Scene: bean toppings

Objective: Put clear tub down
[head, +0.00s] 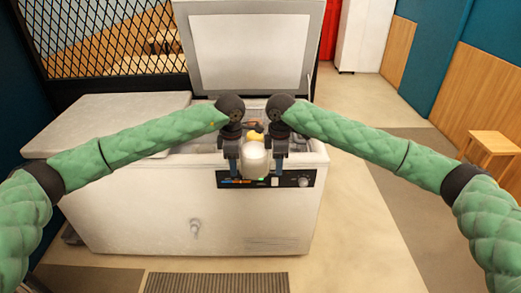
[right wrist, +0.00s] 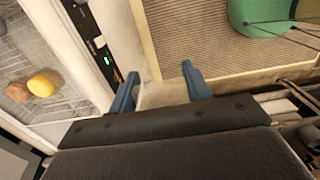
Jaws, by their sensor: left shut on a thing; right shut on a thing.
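A whitish, see-through tub (head: 255,161) hangs between my two grippers, at the front wall of an open white chest freezer (head: 190,205). My left gripper (head: 234,174) is shut on the tub's left side. My right gripper (head: 278,174) is shut on its right side. In the right wrist view, part of the tub (right wrist: 162,94) shows between the blue fingers of my right gripper (right wrist: 159,74). The tub looks roughly upright. What it holds cannot be told.
The freezer's right lid (head: 250,50) stands raised; its left lid (head: 105,118) lies flat. Inside are a yellow item (right wrist: 43,83) and a brown one (right wrist: 18,92). A ribbed mat (head: 215,283) lies on the floor in front. A wooden stool (head: 492,146) stands right; floor between is clear.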

